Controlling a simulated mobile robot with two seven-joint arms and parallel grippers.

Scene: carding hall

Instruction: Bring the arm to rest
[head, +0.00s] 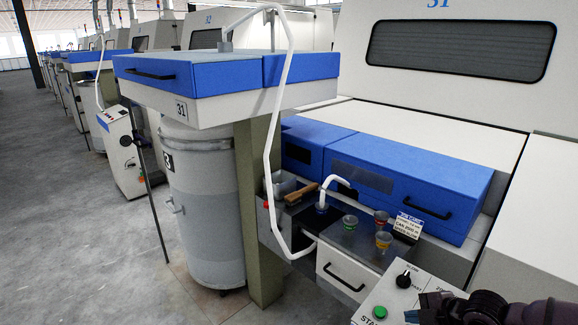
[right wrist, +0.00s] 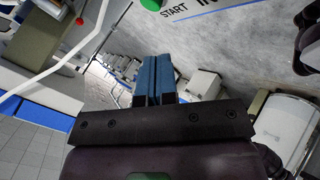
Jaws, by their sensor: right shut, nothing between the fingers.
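My right gripper (head: 430,306) shows at the bottom right corner of the head view, dark and partly cut off by the lower edge, beside the control panel. In the right wrist view its two blue fingers (right wrist: 153,80) lie side by side with no object between them. The gripper is shut and empty. My left gripper is in neither view.
The panel has a green start button (head: 379,312) and a black knob (head: 403,280). Several small cups, a brush (head: 301,194) and a sign card (head: 407,226) sit on the ledge. A white bent tube (head: 268,150) rises beside a grey can (head: 200,205). The left floor is free.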

